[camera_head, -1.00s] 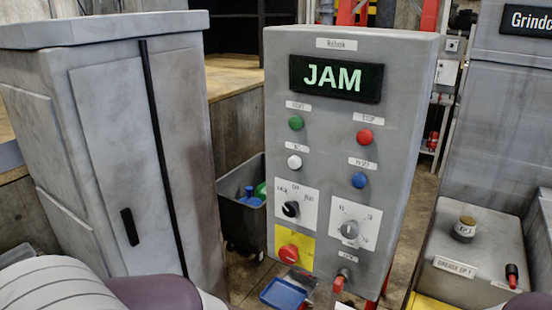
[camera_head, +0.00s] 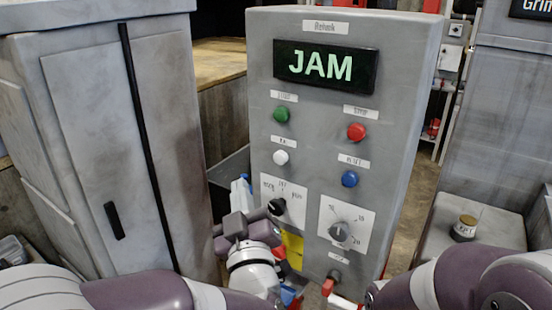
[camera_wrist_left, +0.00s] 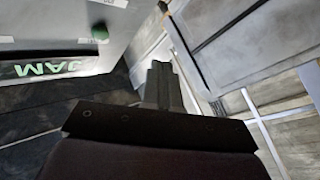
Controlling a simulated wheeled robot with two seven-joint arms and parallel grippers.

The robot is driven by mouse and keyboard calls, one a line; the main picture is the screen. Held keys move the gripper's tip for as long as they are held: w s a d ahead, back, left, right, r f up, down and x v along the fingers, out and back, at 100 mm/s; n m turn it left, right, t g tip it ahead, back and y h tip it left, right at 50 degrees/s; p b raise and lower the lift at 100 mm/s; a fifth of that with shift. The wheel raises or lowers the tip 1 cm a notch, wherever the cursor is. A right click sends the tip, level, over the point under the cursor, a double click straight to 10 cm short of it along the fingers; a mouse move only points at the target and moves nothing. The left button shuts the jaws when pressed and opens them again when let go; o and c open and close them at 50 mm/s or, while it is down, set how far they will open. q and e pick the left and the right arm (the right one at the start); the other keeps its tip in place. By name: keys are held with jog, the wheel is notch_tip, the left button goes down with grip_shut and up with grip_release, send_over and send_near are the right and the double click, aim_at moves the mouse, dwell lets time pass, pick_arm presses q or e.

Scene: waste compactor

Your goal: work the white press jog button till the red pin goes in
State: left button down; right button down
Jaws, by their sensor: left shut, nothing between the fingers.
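The white button (camera_head: 280,157) is on the grey control panel (camera_head: 400,150), below the green button, and nothing touches it. My left gripper (camera_head: 234,222) is shut and empty, below and left of the white button, in front of the panel's lower left edge. Its closed fingers (camera_wrist_left: 162,80) also show in the left wrist view. A red-tipped part (camera_head: 328,287) sticks out low on the panel under a small label; I cannot tell if it is the red pin. My right arm shows at the bottom right, but its gripper is not visible.
The panel display (camera_head: 325,66) reads JAM. A green button (camera_head: 282,115), red button (camera_head: 356,132), blue button (camera_head: 350,179) and two knobs (camera_head: 279,206) (camera_head: 340,232) surround the white one. A grey cabinet (camera_head: 90,130) stands close on the left.

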aim_at(280, 158)
pick_arm(q)
jog(key=w+d+p, duration=0.1)
jog(key=w+d, duration=0.4)
jog(key=w, duration=0.2)
jog(key=shift+w+d, duration=0.15)
jog(key=shift+w, duration=0.1)
dwell(0.6)
jog(key=shift+w+d+f, duration=0.1)
jog(key=shift+f, duration=0.05)
dwell(1.5)
jog(key=shift+w+d, duration=0.15)
jog(key=shift+w, duration=0.1)
jog(key=shift+w+d, duration=0.3)
jog(key=shift+w, duration=0.1)
dwell(2.4)
